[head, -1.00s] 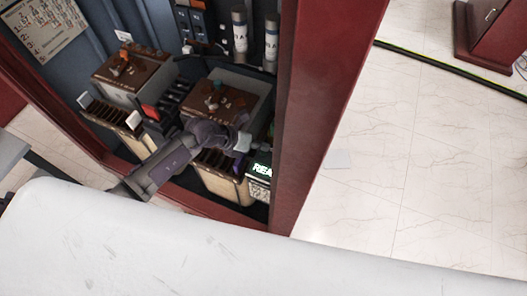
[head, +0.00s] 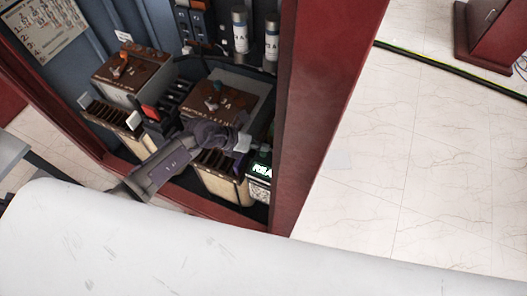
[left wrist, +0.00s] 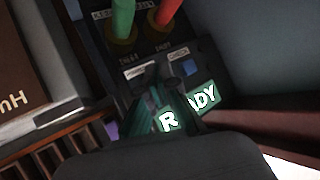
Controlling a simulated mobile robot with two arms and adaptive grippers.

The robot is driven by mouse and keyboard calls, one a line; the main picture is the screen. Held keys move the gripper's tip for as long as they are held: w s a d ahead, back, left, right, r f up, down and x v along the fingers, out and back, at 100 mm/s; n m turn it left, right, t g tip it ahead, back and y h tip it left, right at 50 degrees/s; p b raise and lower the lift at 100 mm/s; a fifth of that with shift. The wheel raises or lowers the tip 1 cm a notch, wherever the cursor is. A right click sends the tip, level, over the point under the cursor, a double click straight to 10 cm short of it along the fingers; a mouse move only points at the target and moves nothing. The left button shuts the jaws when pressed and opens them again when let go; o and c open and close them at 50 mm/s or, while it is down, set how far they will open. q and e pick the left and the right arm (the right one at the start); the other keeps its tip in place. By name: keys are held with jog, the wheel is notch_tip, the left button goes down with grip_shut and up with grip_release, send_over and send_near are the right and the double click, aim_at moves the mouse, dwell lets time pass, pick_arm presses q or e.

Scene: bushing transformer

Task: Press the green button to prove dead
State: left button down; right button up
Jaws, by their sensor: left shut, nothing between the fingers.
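The tester (head: 260,190) with a lit READY display stands at the lower right inside the red cabinet. It also shows in the left wrist view, where its READY display (left wrist: 205,97) is partly covered by my fingers. Green (left wrist: 122,18) and red (left wrist: 167,12) leads plug into its top, above small labels. My left gripper (head: 257,147) is shut and empty, at the tester's upper part. In the left wrist view my left fingertips (left wrist: 168,72) lie over the tester's face below the plugs. I cannot make out the green button or tell contact. My right gripper is not in view.
Brown-topped transformer units (head: 127,72) fill the cabinet beside the tester. Two grey cylinders (head: 241,30) stand at the back. The red cabinet post (head: 315,120) rises close right of the tester. Open tiled floor (head: 410,160) lies further right.

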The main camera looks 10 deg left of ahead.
aim_at(262, 153)
pick_arm(q)
jog(key=shift+f, duration=0.15)
jog(key=shift+f, duration=0.3)
jog(key=shift+f+b, duration=0.45)
jog(key=shift+b, duration=0.05)
dwell(0.5)
dwell(0.3)
jog(key=shift+r+p, duration=0.4)
jog(key=shift+p, duration=0.05)
jog(key=shift+r+p, duration=0.5)
notch_tip(262, 153, up, 5)
jog(key=p, duration=0.5)
jog(key=shift+r, duration=0.1)
